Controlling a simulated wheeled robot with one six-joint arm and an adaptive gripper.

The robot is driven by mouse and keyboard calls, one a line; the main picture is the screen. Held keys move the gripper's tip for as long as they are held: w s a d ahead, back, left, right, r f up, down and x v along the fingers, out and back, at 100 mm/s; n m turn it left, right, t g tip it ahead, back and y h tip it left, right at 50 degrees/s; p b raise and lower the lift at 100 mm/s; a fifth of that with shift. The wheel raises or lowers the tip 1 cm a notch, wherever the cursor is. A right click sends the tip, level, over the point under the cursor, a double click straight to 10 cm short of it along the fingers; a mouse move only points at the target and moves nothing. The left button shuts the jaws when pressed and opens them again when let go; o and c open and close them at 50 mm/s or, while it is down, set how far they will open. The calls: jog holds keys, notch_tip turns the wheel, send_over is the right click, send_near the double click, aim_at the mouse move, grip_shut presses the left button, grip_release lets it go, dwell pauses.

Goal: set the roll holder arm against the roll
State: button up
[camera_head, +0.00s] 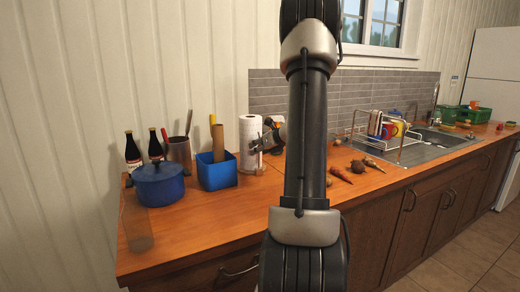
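The white paper roll (249,157) stands upright at the back of the wooden counter, just right of the blue square container.
A blue pot (159,186), dark bottles (155,147) and the blue container (216,174) with upright items stand left of the roll. Carrots (341,174) and other small items lie right, before a dish rack (390,135) and sink (440,137). The front left counter is mostly clear.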

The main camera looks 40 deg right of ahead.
jog(key=v, duration=1.2)
dwell(0.3)
